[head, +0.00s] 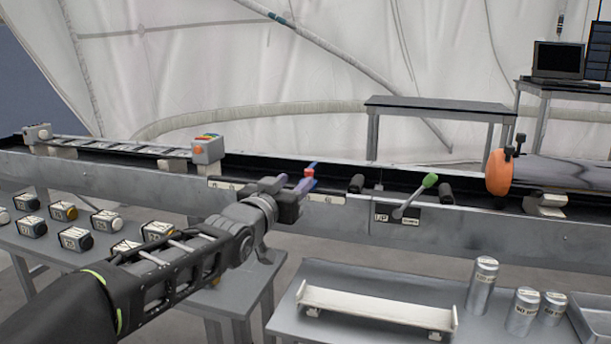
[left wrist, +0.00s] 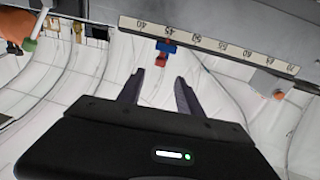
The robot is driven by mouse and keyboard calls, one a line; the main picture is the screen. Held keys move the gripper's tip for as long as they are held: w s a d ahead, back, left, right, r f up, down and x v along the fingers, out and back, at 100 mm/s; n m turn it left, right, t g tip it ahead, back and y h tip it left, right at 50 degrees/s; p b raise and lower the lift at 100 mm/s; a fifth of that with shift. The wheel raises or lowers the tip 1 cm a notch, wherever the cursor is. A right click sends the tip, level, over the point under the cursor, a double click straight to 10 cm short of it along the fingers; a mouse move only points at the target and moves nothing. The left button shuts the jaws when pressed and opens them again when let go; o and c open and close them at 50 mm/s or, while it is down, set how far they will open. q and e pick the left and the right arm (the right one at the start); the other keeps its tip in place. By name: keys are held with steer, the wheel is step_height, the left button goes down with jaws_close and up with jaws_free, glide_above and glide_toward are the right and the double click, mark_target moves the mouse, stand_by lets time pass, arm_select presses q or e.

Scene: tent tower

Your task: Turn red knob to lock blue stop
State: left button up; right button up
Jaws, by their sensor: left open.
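The red knob (head: 309,173) is a small block on the blue stop (head: 313,164), which sits on the rail of the long grey bench. In the left wrist view the red knob (left wrist: 161,59) hangs off the blue stop (left wrist: 167,47), beside the numbered scale. My left gripper (head: 297,184) is open and points at the knob. In the left wrist view the open fingers (left wrist: 157,82) have the knob ahead of them, roughly midway between their tips, with nothing held. The fingers partly cover the stop in the head view. My right gripper is not in view.
A green-tipped lever (head: 430,181) stands right of the stop. An orange disc (head: 498,172) is farther right on the bench (head: 480,222). An orange-and-grey box (head: 207,149) sits to the left. Below are several labelled blocks (head: 75,238), a white rail piece (head: 375,307) and metal cylinders (head: 482,285).

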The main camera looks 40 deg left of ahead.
mark_target(307, 172)
arm_select(q)
steer(key=x, duration=0.7)
steer(key=shift+f, duration=0.1)
steer(key=shift+c, duration=0.2)
jaws_close()
